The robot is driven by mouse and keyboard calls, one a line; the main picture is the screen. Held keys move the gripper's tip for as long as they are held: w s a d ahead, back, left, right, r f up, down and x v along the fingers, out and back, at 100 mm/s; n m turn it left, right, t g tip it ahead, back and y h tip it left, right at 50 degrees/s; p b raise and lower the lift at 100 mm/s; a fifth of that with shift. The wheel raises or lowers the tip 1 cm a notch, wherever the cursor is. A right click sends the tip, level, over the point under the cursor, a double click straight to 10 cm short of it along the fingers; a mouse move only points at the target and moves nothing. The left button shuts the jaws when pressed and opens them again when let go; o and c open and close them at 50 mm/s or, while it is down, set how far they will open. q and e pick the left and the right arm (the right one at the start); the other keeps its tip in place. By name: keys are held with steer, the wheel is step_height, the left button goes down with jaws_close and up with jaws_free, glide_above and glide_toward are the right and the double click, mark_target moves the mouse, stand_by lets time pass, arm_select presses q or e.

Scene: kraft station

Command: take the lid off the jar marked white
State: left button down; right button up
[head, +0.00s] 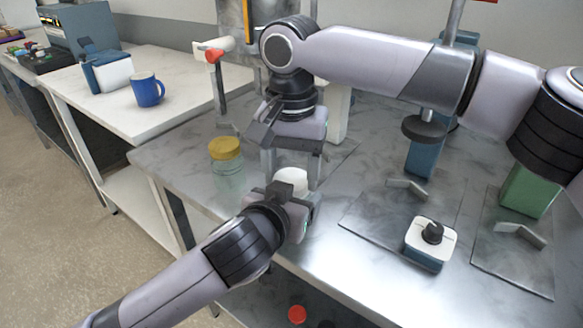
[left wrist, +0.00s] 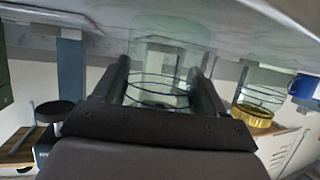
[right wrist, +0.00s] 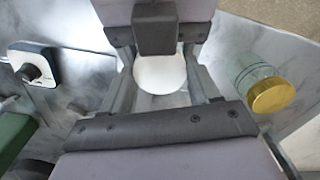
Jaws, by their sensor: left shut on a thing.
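The jar with the white lid (head: 292,177) stands on the grey metal table, mostly hidden by my grippers. Its clear glass body (left wrist: 160,85) shows between the fingers of my left gripper (left wrist: 165,90), which is shut on it from the side. My right gripper (head: 291,168) points down over the jar. Its fingers are spread on either side of the white lid (right wrist: 160,74), with a small gap visible. The lid is on the jar. Any writing on the jar is hidden.
A glass jar with a yellow lid (head: 226,155) stands to the left on the same table; it also shows in the right wrist view (right wrist: 268,90). A white-topped device with a black knob (head: 431,240) is at the right. A blue mug (head: 147,90) stands on the white side table (head: 120,112).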

steer(key=shift+n, duration=1.5)
steer(key=o, duration=1.2)
steer(key=shift+c, duration=0.2)
steer(key=shift+r, duration=0.1)
step_height(320, 180, up, 4)
steer(key=shift+r, duration=0.2)
steer(key=shift+c, duration=0.5)
step_height(320, 180, up, 3)
steer(key=m, duration=0.3)
steer(key=shift+f, duration=3.8)
